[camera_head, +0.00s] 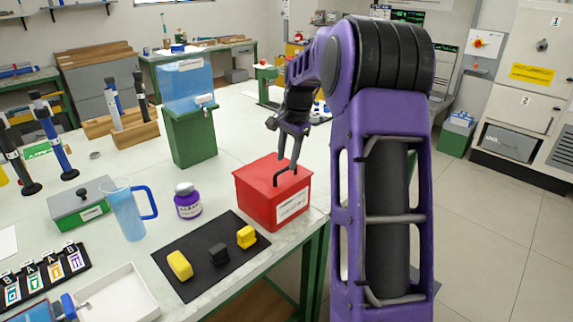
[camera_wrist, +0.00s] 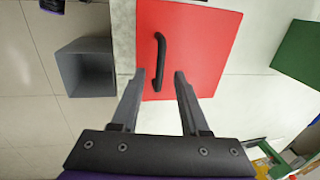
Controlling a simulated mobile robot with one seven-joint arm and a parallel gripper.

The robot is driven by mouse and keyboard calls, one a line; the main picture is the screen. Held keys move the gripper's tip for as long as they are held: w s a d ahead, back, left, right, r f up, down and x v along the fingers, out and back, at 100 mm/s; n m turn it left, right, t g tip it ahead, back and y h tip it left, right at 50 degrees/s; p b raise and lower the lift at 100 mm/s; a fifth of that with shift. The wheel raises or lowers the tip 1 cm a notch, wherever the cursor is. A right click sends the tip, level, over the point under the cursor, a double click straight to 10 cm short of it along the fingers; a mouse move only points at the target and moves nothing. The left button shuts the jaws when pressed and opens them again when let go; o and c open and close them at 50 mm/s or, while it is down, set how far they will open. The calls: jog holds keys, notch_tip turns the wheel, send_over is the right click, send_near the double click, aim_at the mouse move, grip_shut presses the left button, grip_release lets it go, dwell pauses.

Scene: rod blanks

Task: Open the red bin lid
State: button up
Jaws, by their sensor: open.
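The red bin (camera_head: 268,200) stands near the right edge of the white table, with its red lid (camera_head: 272,174) on top. A dark curved handle (camera_head: 290,178) sits on the lid. In the wrist view the lid (camera_wrist: 205,45) fills the upper middle, and its handle (camera_wrist: 159,60) lies ahead of the fingers, nearer the left one. My gripper (camera_head: 289,168) is above the bin, pointing down, with its fingertips close to the handle. Whether a fingertip touches the handle cannot be told.
A purple-labelled jar (camera_head: 188,202), a blue jug (camera_head: 126,210) and a black mat (camera_head: 205,262) with yellow and black blocks lie left of the bin. A green stand with a blue water tank (camera_head: 187,88) is behind it. The table edge is close on the right.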

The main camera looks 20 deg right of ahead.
jog(key=shift+w+f, duration=0.15)
jog(key=shift+f, duration=0.8)
grip_shut()
dwell(0.8)
